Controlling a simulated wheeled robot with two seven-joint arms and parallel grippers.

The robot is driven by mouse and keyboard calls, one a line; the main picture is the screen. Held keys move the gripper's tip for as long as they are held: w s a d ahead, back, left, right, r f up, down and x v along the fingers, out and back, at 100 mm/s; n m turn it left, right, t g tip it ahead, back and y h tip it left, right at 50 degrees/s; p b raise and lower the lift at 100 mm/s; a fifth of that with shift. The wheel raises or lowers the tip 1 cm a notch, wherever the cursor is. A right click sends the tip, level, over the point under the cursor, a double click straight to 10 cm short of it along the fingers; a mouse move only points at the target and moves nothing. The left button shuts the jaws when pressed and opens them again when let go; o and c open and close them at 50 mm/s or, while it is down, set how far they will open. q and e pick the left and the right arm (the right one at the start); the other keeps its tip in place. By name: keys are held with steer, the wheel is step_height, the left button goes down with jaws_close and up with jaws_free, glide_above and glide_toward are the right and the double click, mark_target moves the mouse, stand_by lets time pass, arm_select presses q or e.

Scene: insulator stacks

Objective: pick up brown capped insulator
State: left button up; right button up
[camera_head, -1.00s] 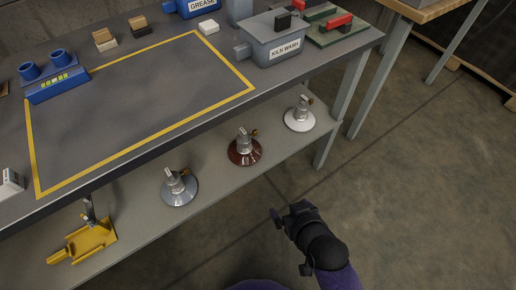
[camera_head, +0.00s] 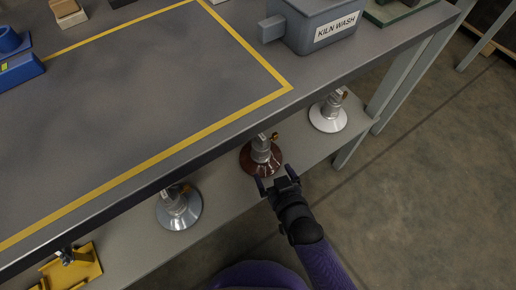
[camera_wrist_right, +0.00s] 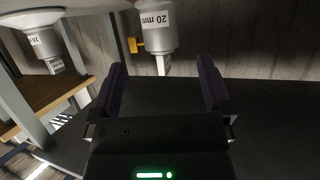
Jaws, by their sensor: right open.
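The brown capped insulator (camera_head: 247,164) stands on the lower shelf, a brown disc with a grey metal cap and a brass-coloured pin. My right gripper (camera_head: 276,178) is open and empty, just in front of it at the shelf's front edge. In the right wrist view, a grey cap labelled "20 mm" (camera_wrist_right: 156,35) with a brass pin is centred beyond the open fingers (camera_wrist_right: 161,72); its disc is out of the picture. Whether the fingers touch the insulator cannot be told. My left gripper is not in view.
A grey-blue insulator (camera_head: 179,210) and a white one (camera_head: 328,116) flank it on the shelf (camera_head: 222,200). The tabletop edge (camera_head: 200,160) overhangs above. A yellow fixture (camera_head: 80,268) is at lower left. A kiln wash box (camera_head: 320,25) sits on top.

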mark_target(264, 155)
steer(key=b+x, duration=0.6)
steer(key=x, duration=0.3)
steer(key=shift+d+f, duration=0.1)
steer(key=shift+f, duration=0.1)
steer(key=shift+r, duration=0.25)
steer(key=c, duration=1.3)
jaws_close()
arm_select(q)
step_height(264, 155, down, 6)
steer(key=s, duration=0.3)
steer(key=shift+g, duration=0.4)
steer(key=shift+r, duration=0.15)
